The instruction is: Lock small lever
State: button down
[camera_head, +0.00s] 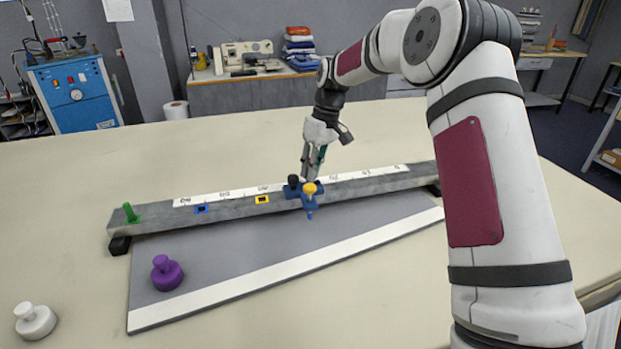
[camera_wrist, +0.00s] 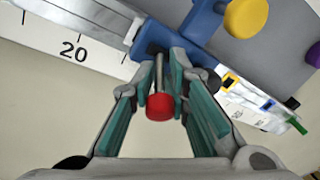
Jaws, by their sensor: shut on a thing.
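The small lever (camera_wrist: 159,106) is a thin metal rod with a red end, standing out from a blue slider (camera_wrist: 203,24) in the wrist view. My gripper (camera_wrist: 167,66) is shut on this rod near the slider, with the red end between the green-padded fingers. In the head view the blue slider (camera_head: 309,199) sits on the grey ruler beam (camera_head: 345,193) and carries a yellow knob (camera_head: 309,188) and a black knob. My gripper (camera_head: 310,176) reaches down to its far side there. The red end is hidden in the head view.
A grey board (camera_head: 230,255) with a white strip lies in front of the beam. A purple knobbed weight (camera_head: 166,274) stands on it, and a white one (camera_head: 35,321) on the cloth table. A green peg (camera_head: 129,212) marks the beam's left end.

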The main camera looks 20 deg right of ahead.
jog(key=shift+w+f+g+b, duration=0.15)
jog(key=shift+w+g+b, duration=0.35)
jog(key=shift+g+b, duration=0.75)
jog(key=shift+t+b, duration=0.25)
jog(key=shift+b, duration=0.55)
jog(key=c, duration=1.8)
grip_release()
jog(key=shift+o, duration=0.2)
jog(key=v, duration=0.7)
jog(key=shift+w+r, duration=0.2)
jog(key=shift+w, duration=0.05)
